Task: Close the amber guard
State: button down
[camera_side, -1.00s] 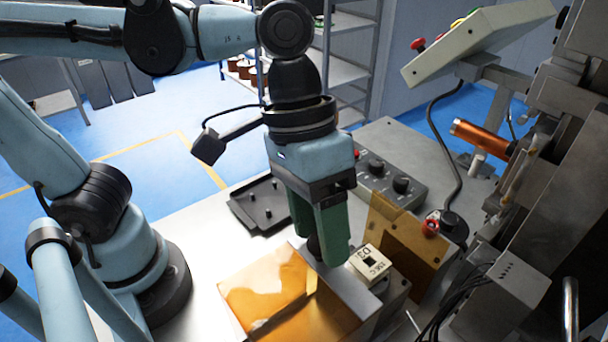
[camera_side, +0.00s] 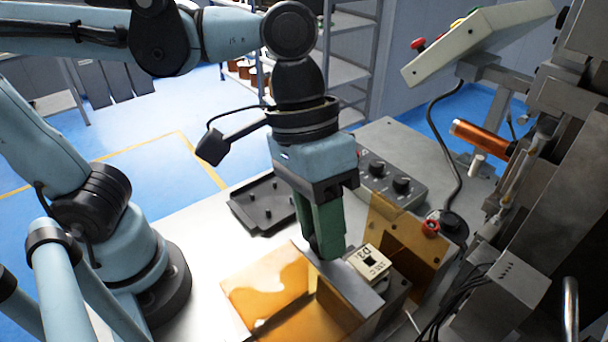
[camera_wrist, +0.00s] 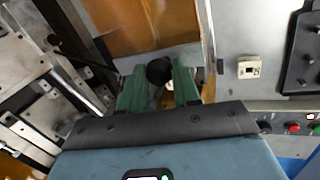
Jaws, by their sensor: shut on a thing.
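The amber guard (camera_side: 262,290) is a see-through orange cover at the lower middle of the side view, in front of my gripper. In the wrist view its orange panel (camera_wrist: 140,28) fills the top middle. My gripper (camera_side: 328,252) has green fingers pointing down beside the guard and a grey metal edge. In the wrist view my gripper (camera_wrist: 160,88) has its fingers on either side of a round black knob (camera_wrist: 158,70) by the panel's edge, shut on it. The fingers hide the knob in the side view.
A cream block (camera_side: 369,262) marked D3 sits right of my fingers. A second amber panel (camera_side: 395,238) with a red knob (camera_side: 430,228) stands behind it. A dark tray (camera_side: 262,203) and a grey control box (camera_side: 392,178) lie behind. The winder (camera_side: 500,285) fills the right.

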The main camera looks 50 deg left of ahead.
jog(key=w, duration=1.2)
jog(key=shift+w, duration=0.25)
jog(key=shift+r, duration=0.1)
jog(key=c, duration=0.8)
grip_release()
jog(key=shift+s, duration=0.1)
jog(key=v, duration=1.2)
jog(key=s+a+f+n+t+y, duration=0.1)
jog(key=s+a+f+t+y, duration=0.2)
jog(key=a+f+t, duration=0.4)
jog(key=s+a+f, duration=0.1)
jog(key=a+f, duration=0.8)
jog(key=a, duration=0.1)
jog(key=shift+f+n+t+y, duration=0.2)
jog(key=shift+n+t+y, duration=0.2)
